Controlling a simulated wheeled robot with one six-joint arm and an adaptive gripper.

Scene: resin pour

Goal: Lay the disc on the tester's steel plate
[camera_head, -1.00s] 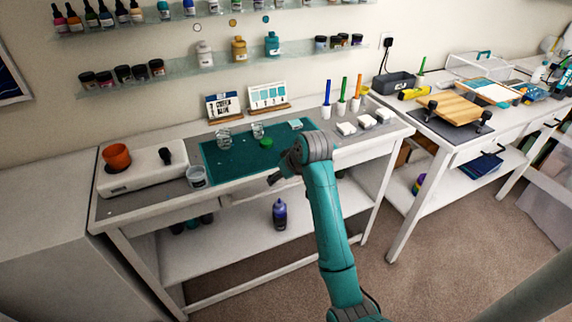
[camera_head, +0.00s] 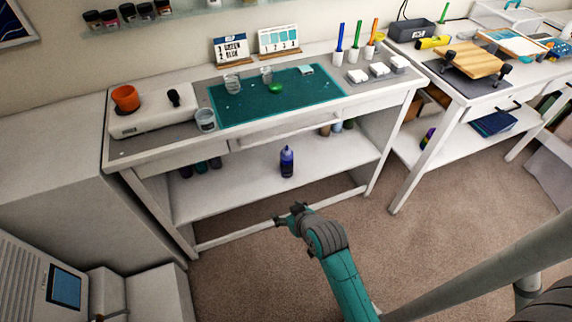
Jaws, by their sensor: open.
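A small green disc (camera_head: 276,88) lies on the teal mat (camera_head: 240,114) on the workbench. My gripper (camera_head: 284,217) is in front of the bench, below the tabletop in the picture and well apart from the disc. It is open, and nothing shows in it. A pale device with a dark blue screen (camera_head: 65,286) is partly in view at the lower left; I cannot tell whether it is the tester. No steel plate can be made out.
A white unit (camera_head: 150,118) with an orange cup (camera_head: 126,98) stands at the bench's left end. Clear cups (camera_head: 205,120) stand near the mat. A purple bottle (camera_head: 287,162) is on the lower shelf. A second table (camera_head: 450,100) stands right. Carpet before the bench is open.

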